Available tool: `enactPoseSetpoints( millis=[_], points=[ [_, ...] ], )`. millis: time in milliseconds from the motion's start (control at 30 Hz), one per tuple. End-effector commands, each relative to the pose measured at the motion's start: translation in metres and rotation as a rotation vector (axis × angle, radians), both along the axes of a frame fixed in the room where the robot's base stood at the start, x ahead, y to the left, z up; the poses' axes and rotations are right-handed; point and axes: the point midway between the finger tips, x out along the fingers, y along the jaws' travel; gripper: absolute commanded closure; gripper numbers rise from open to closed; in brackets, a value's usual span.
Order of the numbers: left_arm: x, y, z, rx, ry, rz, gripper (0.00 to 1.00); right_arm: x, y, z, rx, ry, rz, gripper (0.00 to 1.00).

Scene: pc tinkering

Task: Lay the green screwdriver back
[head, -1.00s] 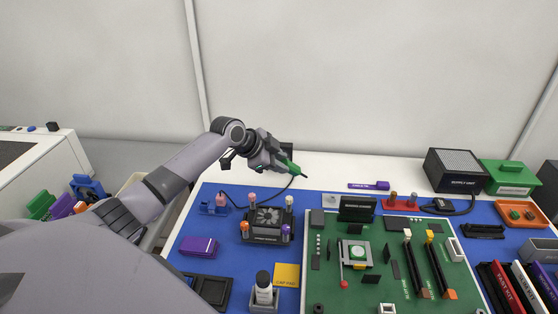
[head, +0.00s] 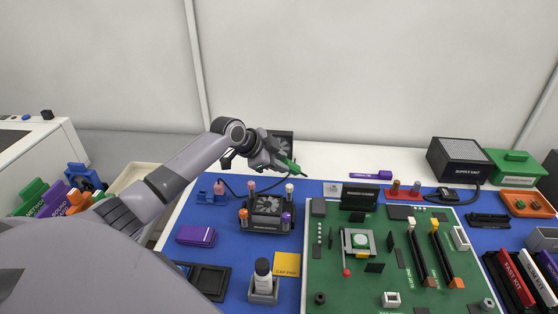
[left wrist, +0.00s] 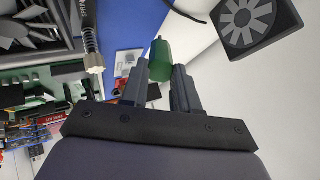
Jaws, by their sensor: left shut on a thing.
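The green screwdriver (head: 288,164) is in my left gripper (head: 277,159), held above the back edge of the blue mat (head: 313,258) in the head view. Its dark shaft points right and slightly down. In the left wrist view, the green handle (left wrist: 160,62) sits between the two fingers of the left gripper (left wrist: 161,86), which are shut on it. My right gripper does not show.
A dark fan (head: 281,144) stands behind the gripper. A fan cooler (head: 268,205) is on the mat below. A purple tool (head: 371,175) lies on the white strip, near a red holder (head: 403,189). A green circuit board (head: 330,280) fills the mat's middle.

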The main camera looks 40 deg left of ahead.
Motion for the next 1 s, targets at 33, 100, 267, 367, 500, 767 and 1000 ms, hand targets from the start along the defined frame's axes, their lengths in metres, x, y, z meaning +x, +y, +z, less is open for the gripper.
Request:
enactPoseSetpoints(
  millis=[33, 100, 267, 367, 500, 767, 1000],
  points=[
    [0.000, 0.000, -0.002, 0.000, 0.000, 0.000, 1.00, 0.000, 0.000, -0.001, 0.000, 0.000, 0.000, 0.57],
    [0.000, 0.000, -0.003, 0.000, 0.000, 0.000, 1.00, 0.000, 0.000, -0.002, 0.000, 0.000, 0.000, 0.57],
    [0.000, 0.000, -0.006, 0.000, 0.000, 0.000, 0.67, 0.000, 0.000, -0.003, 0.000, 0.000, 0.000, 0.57],
    [0.000, 0.000, -0.005, 0.000, 0.000, 0.000, 0.41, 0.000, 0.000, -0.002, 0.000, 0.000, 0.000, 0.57],
    [0.000, 0.000, -0.005, 0.000, 0.000, 0.000, 0.41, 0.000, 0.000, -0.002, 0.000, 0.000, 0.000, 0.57],
    [-0.003, 0.001, -0.002, 0.001, 0.000, 0.000, 0.41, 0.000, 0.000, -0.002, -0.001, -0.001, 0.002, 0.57],
    [-0.011, 0.004, 0.006, 0.000, 0.001, 0.000, 0.41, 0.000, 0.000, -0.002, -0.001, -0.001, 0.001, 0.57]
  ],
)
